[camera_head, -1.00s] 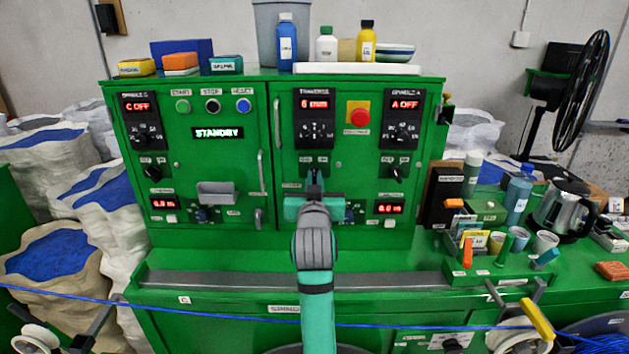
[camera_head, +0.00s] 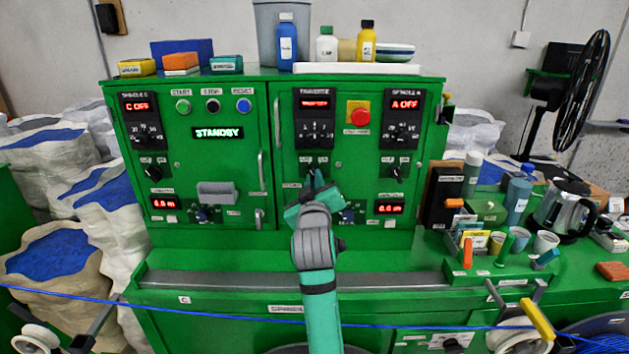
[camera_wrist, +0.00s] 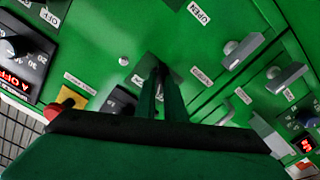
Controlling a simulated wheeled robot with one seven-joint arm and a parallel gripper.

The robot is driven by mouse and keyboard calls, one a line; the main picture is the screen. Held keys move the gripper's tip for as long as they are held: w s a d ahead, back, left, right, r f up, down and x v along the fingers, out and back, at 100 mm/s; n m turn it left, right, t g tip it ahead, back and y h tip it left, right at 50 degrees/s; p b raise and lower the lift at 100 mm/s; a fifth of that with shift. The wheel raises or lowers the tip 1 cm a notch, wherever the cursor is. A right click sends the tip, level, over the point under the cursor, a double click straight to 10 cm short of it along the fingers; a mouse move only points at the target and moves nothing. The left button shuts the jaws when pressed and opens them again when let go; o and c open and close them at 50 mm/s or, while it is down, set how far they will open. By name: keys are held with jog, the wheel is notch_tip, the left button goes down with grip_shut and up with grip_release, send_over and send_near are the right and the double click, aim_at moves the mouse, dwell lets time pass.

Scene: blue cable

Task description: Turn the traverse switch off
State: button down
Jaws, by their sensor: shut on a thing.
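The traverse panel (camera_head: 314,118) is in the upper middle of the green cabinet in the head view. It has a black dial and a lit red display (camera_head: 315,103) whose text is too small to read. The small dark traverse switch (camera_head: 310,167) is below it, partly hidden by my fingers. My gripper (camera_head: 315,181), teal and tilted, is shut on the switch knob at the cabinet face. In the wrist view my two fingers (camera_wrist: 161,83) are close together against the green panel, and the knob between their tips is mostly hidden.
A red stop button (camera_head: 360,115) on a yellow plate is right of the traverse panel. Vertical door handles (camera_head: 262,168) are to the left. Similar spindle panels (camera_head: 404,118) flank it. A blue cable (camera_head: 220,316) runs across the front. Cups and a kettle (camera_head: 566,208) stand on the right bench.

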dwell(0.3)
jog(key=c, duration=1.8)
grip_release()
jog(key=shift+w, duration=0.2)
jog(key=shift+c, duration=0.2)
jog(key=s, duration=1.1)
jog(key=shift+a, duration=0.4)
jog(key=shift+d+f, duration=0.1)
